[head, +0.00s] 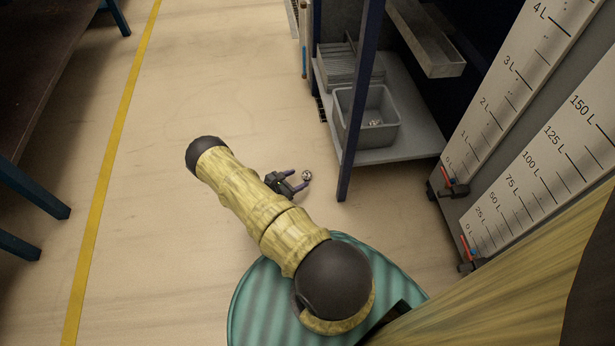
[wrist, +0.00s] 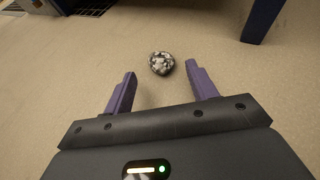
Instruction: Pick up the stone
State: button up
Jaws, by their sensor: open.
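The stone (wrist: 161,63) is a small, rounded, mottled grey and white lump on the floor. In the wrist view it lies just beyond my fingertips, between their lines and nearer the right finger. In the head view the stone (head: 306,175) shows at the tips of my gripper (head: 294,183), left of the shelf's blue leg. My gripper (wrist: 161,82) is open and empty, with its two purple fingers apart. Whether a finger touches the stone I cannot tell.
A blue shelf leg (head: 357,110) stands close right of the stone. A grey bin (head: 387,138) sits on the low shelf (head: 421,137). Scaled tank panels (head: 515,75) stand at the right. A dark bench (head: 35,75) is at the left. The floor around the yellow line (head: 112,140) is clear.

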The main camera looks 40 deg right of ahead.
aim_at(304, 176)
jog(key=shift+d+f+b, duration=0.35)
jog(key=shift+d+b, duration=0.2)
jog(key=shift+b, duration=0.25)
jog(key=b+x, duration=0.2)
jog(key=shift+s+d+f+b, duration=0.1)
jog(key=shift+d+f+b, duration=0.05)
jog(key=shift+d+b, duration=0.2)
jog(key=shift+d, duration=0.6)
jog(key=c, duration=1.1)
jog(key=shift+c, duration=0.2)
